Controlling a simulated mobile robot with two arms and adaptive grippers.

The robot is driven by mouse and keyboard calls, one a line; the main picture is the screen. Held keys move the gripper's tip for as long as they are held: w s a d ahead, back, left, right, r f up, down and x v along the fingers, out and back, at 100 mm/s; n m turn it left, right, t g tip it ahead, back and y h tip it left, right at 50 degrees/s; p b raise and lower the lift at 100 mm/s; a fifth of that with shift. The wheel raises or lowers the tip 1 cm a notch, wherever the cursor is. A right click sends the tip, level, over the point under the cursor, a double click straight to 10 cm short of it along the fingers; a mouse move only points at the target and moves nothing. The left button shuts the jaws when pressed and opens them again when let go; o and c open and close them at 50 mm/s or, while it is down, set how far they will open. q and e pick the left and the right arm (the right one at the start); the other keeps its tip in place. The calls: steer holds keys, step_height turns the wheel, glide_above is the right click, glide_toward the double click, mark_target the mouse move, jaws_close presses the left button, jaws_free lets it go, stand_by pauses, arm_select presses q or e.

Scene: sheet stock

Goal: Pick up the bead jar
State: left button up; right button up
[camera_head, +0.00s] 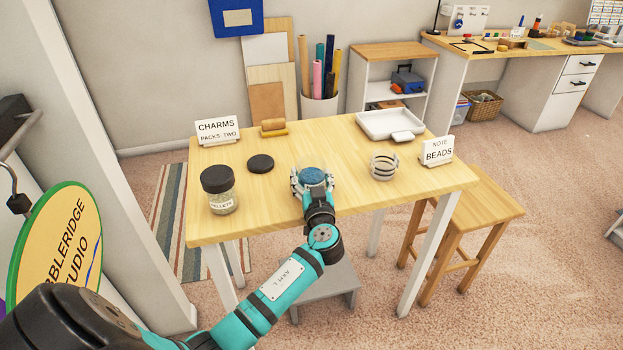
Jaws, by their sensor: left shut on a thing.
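A round thing with a mottled blue top (313,176), which looks like the bead jar, is at the front middle of the wooden table. My left gripper (314,186) reaches in from the front and is shut around its sides. The fingers hide most of its body, and I cannot tell whether its base touches the table. My right gripper is not in view.
A black-lidded jar (221,199) stands at the table's front left, with a black disc (261,163) behind it. A banded round holder (384,166) is to the right.

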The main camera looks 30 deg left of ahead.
mark_target(312, 167)
arm_select(q)
steer(key=shift+r, duration=0.5)
step_height(312, 167, up, 2)
steer(key=shift+r+b, duration=0.2)
steer(key=shift+b, duration=0.1)
steer(key=s+d+b, duration=0.1)
steer(key=s+d, duration=0.2)
steer(key=s, duration=0.4)
steer(key=s+d+r+b, duration=0.1)
steer(key=s+d+b, duration=0.1)
steer(key=s+d, duration=0.2)
steer(key=s, duration=0.3)
steer(key=shift+d+r, duration=0.15)
steer(key=shift+d, duration=0.1)
